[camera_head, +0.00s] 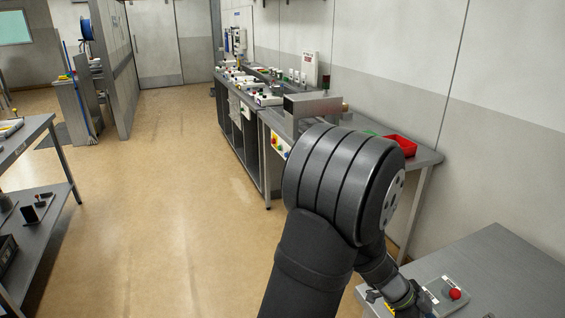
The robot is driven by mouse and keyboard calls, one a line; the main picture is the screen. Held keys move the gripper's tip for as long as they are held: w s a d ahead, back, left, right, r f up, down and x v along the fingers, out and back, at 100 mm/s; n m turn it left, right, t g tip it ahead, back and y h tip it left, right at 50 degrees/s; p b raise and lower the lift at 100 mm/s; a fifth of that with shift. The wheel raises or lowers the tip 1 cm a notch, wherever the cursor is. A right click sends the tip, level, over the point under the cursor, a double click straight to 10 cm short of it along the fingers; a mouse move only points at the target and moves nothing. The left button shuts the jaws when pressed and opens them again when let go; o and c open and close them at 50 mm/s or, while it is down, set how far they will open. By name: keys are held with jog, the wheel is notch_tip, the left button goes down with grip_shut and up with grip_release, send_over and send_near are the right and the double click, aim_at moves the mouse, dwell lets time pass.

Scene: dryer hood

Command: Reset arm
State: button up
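My arm, dark grey with a large ribbed joint, fills the lower middle of the head camera view. Its end bends down to the right. My gripper (405,303) shows only partly near the bottom edge, over or beside a light control box (443,293) with a red button. The fingertips are too small and cut off to tell whether they are open or shut, or whether they touch the box. No held object can be made out.
A grey table (500,265) at lower right carries the control box. Behind my arm, a long workbench (425,157) along the wall holds a metal hood-like box (312,105) and a red bin (402,145). A shelf table (42,125) stands at left. The floor (170,200) between is clear.

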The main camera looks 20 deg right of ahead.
jog(key=x, duration=0.5)
jog(key=shift+s+d+f, duration=0.15)
jog(key=shift+f, duration=0.1)
jog(key=o, duration=1)
jog(key=w+d+r+t+h, duration=0.1)
jog(key=w+d+r, duration=0.1)
jog(key=d, duration=0.1)
jog(key=w+d+r+n+t+h, duration=0.1)
jog(key=w+d+r+t, duration=0.1)
jog(key=d, duration=0.1)
jog(key=w+d+r+n+t+h, duration=0.1)
jog(key=w+d+r+t, duration=0.1)
jog(key=w+d, duration=0.1)
jog(key=shift+h, duration=0.3)
jog(key=w+d+r+n+t, duration=0.2)
jog(key=w+r+n+t, duration=0.2)
jog(key=w+r+t, duration=0.15)
jog(key=s+a+r+n+g+y, duration=0.2)
jog(key=s+a+r+n+y, duration=0.15)
jog(key=s+r+y, duration=0.2)
jog(key=shift+y, duration=0.25)
jog(key=x, duration=1)
jog(key=shift+s+a+f, duration=0.15)
jog(key=shift+s+f, duration=0.05)
